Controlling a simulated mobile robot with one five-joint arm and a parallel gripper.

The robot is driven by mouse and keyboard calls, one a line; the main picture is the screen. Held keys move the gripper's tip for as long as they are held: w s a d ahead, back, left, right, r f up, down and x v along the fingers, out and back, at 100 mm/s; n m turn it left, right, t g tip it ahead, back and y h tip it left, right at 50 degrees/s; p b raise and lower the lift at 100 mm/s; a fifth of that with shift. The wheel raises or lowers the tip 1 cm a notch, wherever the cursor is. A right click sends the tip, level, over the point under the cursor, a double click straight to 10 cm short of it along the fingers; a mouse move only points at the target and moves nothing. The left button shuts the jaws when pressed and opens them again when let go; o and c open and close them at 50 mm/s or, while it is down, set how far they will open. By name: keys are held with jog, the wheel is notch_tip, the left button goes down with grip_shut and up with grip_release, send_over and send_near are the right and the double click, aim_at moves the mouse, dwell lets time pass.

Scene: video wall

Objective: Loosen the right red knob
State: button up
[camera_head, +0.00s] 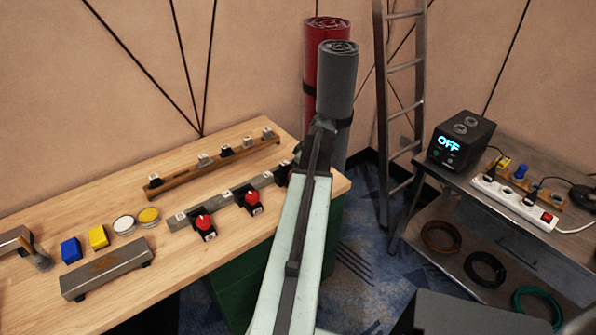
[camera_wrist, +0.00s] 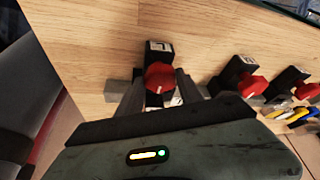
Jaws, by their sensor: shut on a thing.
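The right red knob (camera_wrist: 159,76) sits on a black block with a white label in the wrist view. My gripper (camera_wrist: 161,82) has a finger on each side of this knob and is shut on it. A white pointer line shows on the knob's face. In the head view my arm hides the knob, and only part of its black block (camera_head: 283,174) shows at the arm's left edge. Two more red knobs, the middle one (camera_head: 253,197) and the left one (camera_head: 204,222), stand on the same grey rail (camera_head: 232,198).
The wooden table (camera_head: 150,285) also carries a wooden rail (camera_head: 213,166), blue (camera_head: 71,250) and yellow (camera_head: 98,236) blocks, and a grey bar (camera_head: 107,269). Rolled mats (camera_head: 338,80) and a ladder (camera_head: 404,66) stand behind. A black box reading OFF (camera_head: 461,138) is at right.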

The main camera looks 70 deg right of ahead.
jog(key=o, duration=1.1)
jog(key=shift+d, duration=0.1)
jog(key=shift+c, duration=0.2)
jog(key=p+v, duration=0.7)
jog(key=shift+r, duration=0.4)
jog(key=shift+s, duration=0.1)
